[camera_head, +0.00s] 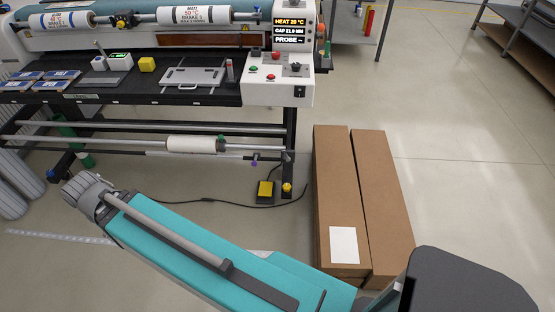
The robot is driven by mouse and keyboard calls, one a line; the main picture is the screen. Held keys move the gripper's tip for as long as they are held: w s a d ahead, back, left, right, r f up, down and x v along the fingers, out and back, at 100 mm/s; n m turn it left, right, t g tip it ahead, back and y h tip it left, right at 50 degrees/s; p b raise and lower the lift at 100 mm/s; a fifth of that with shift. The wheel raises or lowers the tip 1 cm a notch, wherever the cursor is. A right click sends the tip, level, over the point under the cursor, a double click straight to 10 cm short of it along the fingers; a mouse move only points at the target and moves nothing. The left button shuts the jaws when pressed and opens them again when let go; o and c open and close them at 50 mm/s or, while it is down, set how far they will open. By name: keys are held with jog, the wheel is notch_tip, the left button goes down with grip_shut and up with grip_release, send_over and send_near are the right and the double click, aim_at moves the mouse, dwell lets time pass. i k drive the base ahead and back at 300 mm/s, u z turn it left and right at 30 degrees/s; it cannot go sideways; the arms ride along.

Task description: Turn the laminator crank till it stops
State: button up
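The laminator (130,88) stands at the upper left, with film rolls on top and a black bed in front. Its control panel (278,90) is at its right end, with red and green buttons and a dark knob. The display (290,30) reads HEAT 20 °C, GAP 21.0 MM or similar, and PROBE. I cannot clearly make out the crank; small reddish and dark parts at the panel's right edge are too small to identify. My teal arm crosses the lower picture, ending in a grey ribbed joint at the left. My gripper does not show.
Two long cardboard boxes (384,205) lie on the floor right of the laminator. A yellow foot pedal (265,190) with a black cable (215,202) is on the floor. A shelf (525,45) stands at the upper right. The floor right of the boxes is clear.

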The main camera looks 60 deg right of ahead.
aim_at(284, 157)
jog(key=u, duration=0.2)
jog(key=i, duration=1.7)
jog(key=z, duration=2.5)
